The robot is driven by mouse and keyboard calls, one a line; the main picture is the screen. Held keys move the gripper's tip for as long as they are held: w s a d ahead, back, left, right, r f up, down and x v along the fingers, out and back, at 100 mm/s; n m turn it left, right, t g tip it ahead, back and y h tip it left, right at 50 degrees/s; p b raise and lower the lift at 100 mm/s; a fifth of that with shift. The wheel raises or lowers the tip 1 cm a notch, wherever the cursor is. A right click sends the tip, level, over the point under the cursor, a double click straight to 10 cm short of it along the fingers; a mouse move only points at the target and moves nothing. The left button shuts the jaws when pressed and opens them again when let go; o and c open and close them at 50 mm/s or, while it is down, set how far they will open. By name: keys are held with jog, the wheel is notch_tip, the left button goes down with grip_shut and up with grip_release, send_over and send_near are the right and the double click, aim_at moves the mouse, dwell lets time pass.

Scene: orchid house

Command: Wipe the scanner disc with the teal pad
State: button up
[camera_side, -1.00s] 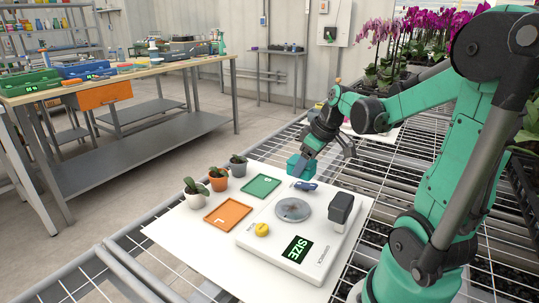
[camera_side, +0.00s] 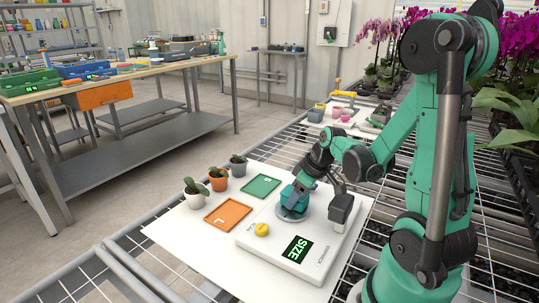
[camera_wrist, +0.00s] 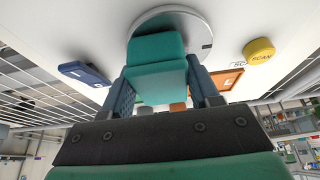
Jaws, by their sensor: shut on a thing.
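My gripper (camera_side: 301,188) is shut on the teal pad (camera_side: 292,198), which sits over the scanner disc (camera_side: 290,216). In the side view the pad looks at or just above the disc; I cannot tell for sure whether they touch. The pad (camera_wrist: 157,62) also shows between the two blue fingers in the wrist view, with the pale disc (camera_wrist: 172,15) beyond it. Most of the disc's face is hidden. The white scanner (camera_side: 263,240) carries the disc, a yellow SCAN knob (camera_side: 262,229) and a screen reading SIZE (camera_side: 297,250).
An orange tray (camera_side: 228,216), a green tray (camera_side: 261,187) and potted plants (camera_side: 217,178) are left of the scanner.

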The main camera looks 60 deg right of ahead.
aim_at(283, 214)
jog(key=shift+a, duration=1.95)
jog(key=shift+d, duration=3.1)
notch_tip(283, 214, up, 8)
